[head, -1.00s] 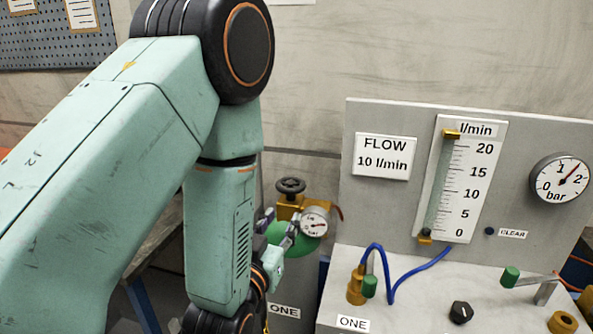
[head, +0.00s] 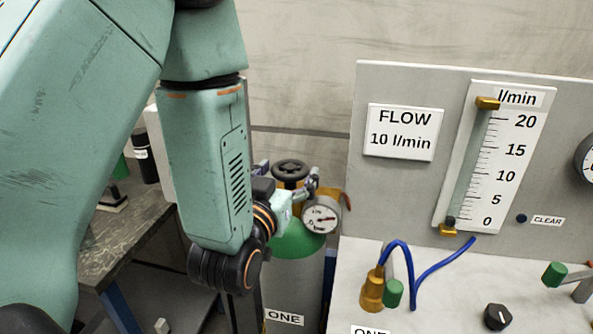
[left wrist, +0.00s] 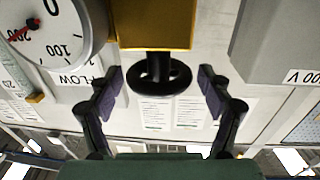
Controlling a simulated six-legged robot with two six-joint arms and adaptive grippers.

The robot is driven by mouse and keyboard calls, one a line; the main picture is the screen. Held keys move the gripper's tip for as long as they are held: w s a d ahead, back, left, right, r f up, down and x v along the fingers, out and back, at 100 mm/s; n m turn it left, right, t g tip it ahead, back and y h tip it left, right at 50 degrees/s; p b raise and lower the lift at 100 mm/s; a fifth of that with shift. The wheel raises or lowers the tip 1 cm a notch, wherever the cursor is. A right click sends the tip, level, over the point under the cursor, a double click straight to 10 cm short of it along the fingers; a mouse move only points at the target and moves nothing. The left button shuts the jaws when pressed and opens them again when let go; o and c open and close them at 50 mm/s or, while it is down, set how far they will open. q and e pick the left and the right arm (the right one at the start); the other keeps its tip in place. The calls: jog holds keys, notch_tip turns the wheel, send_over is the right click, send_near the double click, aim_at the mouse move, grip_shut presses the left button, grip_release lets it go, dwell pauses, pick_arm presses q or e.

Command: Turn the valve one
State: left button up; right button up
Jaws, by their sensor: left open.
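The black handwheel (head: 290,168) sits on top of a green-shouldered gas cylinder (head: 298,240) labelled ONE. It also shows in the left wrist view (left wrist: 152,88), below a yellow-brass valve body (left wrist: 155,25). My left gripper (head: 287,179) is open at the handwheel; the left wrist view shows its two dark fingers (left wrist: 161,90) apart, one on each side of the wheel, with visible gaps. A round pressure gauge (head: 321,216) is mounted beside the valve. My right gripper is not in view.
A grey panel (head: 360,200) with a flow tube (head: 465,160) stands at the right. On its base are a brass fitting (head: 372,290) with a green handle, a blue hose (head: 412,280) and a black knob (head: 497,317). A workbench (head: 130,235) stands at the left.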

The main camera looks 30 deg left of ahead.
aim_at(297, 159)
pick_arm(q)
jog(key=shift+w+a+b, duration=0.15)
jog(key=shift+a+b, duration=0.05)
jog(key=shift+b, duration=0.5)
jog(key=shift+d+b, duration=0.1)
jog(key=shift+b, duration=0.3)
jog(key=w, duration=0.2)
jog(key=w+p, duration=0.1)
jog(key=w, duration=0.1)
jog(key=shift+w+a+r, duration=0.1)
jog(key=shift+w+a, duration=0.1)
jog(key=shift+w, duration=0.05)
jog(key=shift+w+a, duration=0.2)
jog(key=shift+w, duration=0.1)
jog(key=shift+s+d+r, duration=0.15)
jog(key=shift+s+d, duration=0.05)
jog(key=shift+d, duration=0.05)
jog(key=shift+c, duration=0.2)
jog(key=shift+w+a+f, duration=0.2)
jog(key=shift+w, duration=0.05)
jog(key=c, duration=1)
jog(key=shift+c, duration=0.7)
